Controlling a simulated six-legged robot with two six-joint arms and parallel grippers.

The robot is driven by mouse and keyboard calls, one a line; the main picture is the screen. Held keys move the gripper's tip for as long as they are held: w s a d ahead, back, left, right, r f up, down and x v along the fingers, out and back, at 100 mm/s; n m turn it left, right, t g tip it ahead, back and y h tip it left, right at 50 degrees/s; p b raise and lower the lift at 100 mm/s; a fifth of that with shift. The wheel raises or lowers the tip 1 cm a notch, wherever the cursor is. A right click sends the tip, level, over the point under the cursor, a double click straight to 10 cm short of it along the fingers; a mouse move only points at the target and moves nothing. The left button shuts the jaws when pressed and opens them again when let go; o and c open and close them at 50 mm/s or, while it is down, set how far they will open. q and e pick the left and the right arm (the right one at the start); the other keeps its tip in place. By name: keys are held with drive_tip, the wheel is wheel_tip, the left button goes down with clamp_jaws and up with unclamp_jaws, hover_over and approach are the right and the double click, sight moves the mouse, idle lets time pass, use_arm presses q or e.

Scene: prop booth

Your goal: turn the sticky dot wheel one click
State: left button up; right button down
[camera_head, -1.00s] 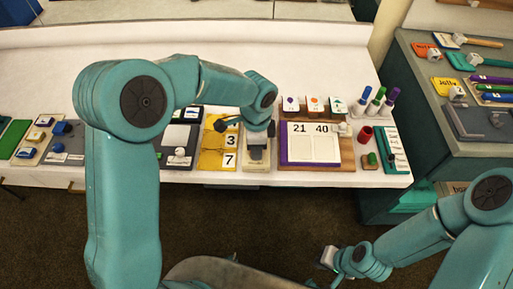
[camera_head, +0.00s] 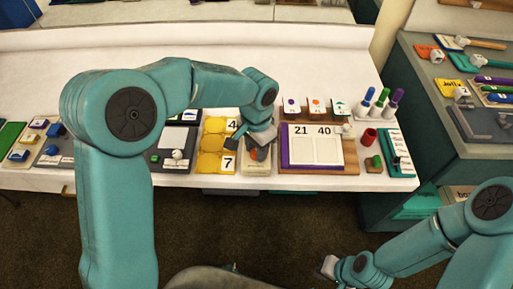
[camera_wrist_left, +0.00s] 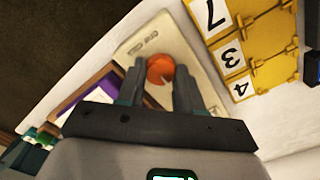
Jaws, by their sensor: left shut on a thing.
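The sticky dot wheel is an orange disc (camera_wrist_left: 160,69) on a cream board (camera_wrist_left: 150,40) with "one click" lettering. My left gripper (camera_wrist_left: 158,84) has one finger on each side of the disc and is shut on it. In the head view the left gripper (camera_head: 255,139) is over the cream board (camera_head: 256,169), tilted, and hides part of the orange wheel (camera_head: 261,153). My right gripper (camera_head: 328,266) is low in the head view, away from the table; its jaws are too small to read.
Left of the board lie yellow number cards (camera_head: 212,142). Right of it is a purple-edged board (camera_head: 285,150) marked 21 and 40, with little room between. A red cup (camera_head: 369,136) and upright markers (camera_head: 381,97) stand farther right.

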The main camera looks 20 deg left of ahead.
idle(0.3)
use_arm(q)
drive_tip(key=o, duration=1)
drive_tip(key=shift+o, duration=0.2)
wheel_tip(320, 180, up, 16)
drive_tip(key=p, duration=0.1)
drive_tip(key=shift+r+p, duration=0.2)
drive_tip(key=shift+p, duration=0.1)
drive_tip(key=shift+s, duration=0.15)
